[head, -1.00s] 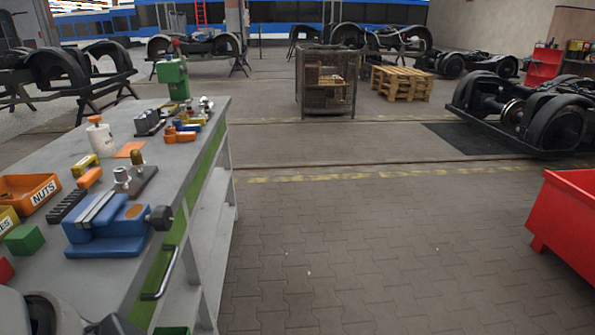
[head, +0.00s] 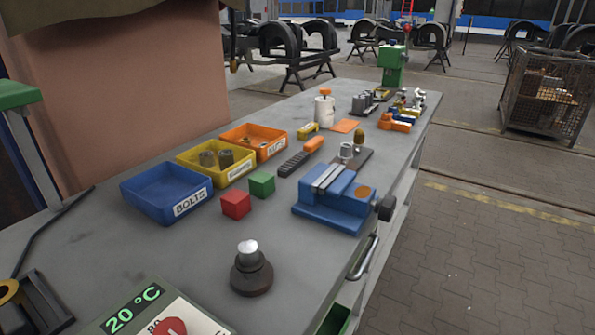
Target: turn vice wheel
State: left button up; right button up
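The blue vice (head: 333,200) sits near the right edge of the grey workbench (head: 215,275) in the head view. Its dark round wheel (head: 385,208) is on the vice's right end and sticks out at the bench edge. A light metal jaw gap runs across the vice's top, and nothing shows clamped in it. Neither of my grippers is in the head view, and nothing is touching the wheel.
Red (head: 236,204) and green (head: 262,184) cubes lie left of the vice. A dark knob-topped piece (head: 250,270) stands in front. Blue (head: 168,194), yellow (head: 214,162) and orange (head: 254,142) bins line the back. The floor (head: 480,270) right of the bench is clear.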

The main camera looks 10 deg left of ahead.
aim_at(385, 206)
jog(key=i+l+u, duration=0.15)
jog(key=l+u, duration=0.25)
jog(key=i+l+u, duration=0.1)
jog(key=l+u, duration=1.55)
jog(key=k+j, duration=0.05)
